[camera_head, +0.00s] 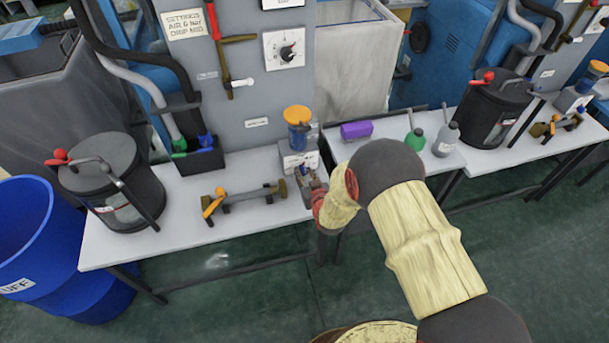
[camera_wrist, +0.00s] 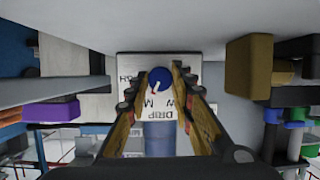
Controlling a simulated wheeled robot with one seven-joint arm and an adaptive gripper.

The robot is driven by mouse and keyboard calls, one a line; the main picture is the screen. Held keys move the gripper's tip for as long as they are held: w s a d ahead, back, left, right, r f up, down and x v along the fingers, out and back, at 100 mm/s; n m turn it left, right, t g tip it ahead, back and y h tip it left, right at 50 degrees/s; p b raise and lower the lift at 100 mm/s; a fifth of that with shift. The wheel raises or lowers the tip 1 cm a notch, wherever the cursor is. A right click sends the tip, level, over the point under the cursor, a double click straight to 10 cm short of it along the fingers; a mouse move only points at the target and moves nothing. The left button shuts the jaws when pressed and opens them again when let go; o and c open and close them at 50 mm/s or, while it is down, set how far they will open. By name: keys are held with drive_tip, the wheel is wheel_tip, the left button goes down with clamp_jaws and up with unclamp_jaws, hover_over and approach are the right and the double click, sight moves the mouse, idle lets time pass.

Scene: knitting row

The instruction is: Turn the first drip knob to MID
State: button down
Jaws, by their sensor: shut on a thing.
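The drip knob (camera_wrist: 160,78) is a round blue knob with a white pointer mark, in the middle of the wrist view. It sits on a pale plate (camera_wrist: 135,68) lettered DRIP, with letters around the knob partly covered by my fingers. The pointer slants down and a little left in the wrist view; the full marking it faces is not clear. My gripper (camera_wrist: 160,82) has a finger on each side of the knob and is shut on it. In the head view my gripper (camera_head: 311,186) is at the white drip box (camera_head: 297,160), and hides the knob.
An amber-capped blue bowl (camera_head: 298,128) tops the box. A brass-ended bar fitting (camera_head: 245,197) lies left, beside a black canister (camera_head: 110,180). A purple block (camera_head: 356,130), green bottle (camera_head: 415,138) and grey bottle (camera_head: 446,138) stand on the right table.

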drive_tip(key=shift+m, duration=0.3)
idle(0.4)
drive_tip(key=c, duration=1.5)
unclamp_jaws()
drive_tip(key=shift+c, duration=0.2)
drive_tip(key=v, duration=1.2)
drive_tip(key=shift+d, duration=0.25)
drive_tip(key=shift+w, duration=0.1)
